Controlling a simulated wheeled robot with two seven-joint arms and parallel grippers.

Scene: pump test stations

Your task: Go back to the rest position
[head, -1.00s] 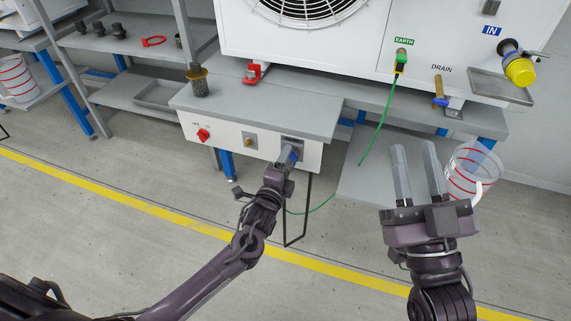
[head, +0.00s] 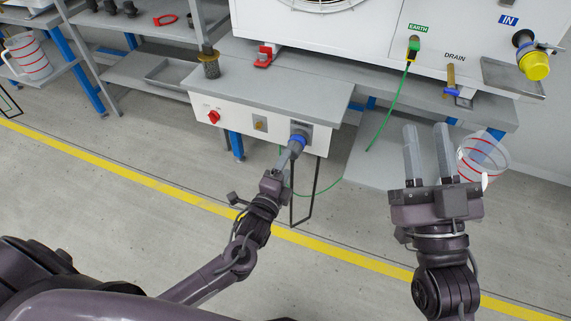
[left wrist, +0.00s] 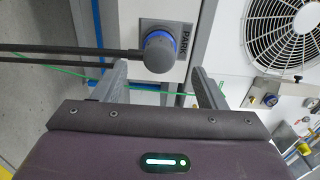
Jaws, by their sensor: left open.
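My left gripper (head: 288,164) is in front of the bench's front panel (head: 243,127). Its fingers are spread with nothing between them. A blue-ringed dark plug (head: 297,141) sits in the panel socket just beyond the fingertips. In the left wrist view the plug (left wrist: 160,50) shows beside a PARK label (left wrist: 184,42), past the open fingers (left wrist: 158,82) and apart from them. My right gripper (head: 426,150) is open and empty at the right, with its fingers pointing up in the picture.
A green cable (head: 394,110) hangs from the EARTH point. The floor (head: 120,190) in front is clear.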

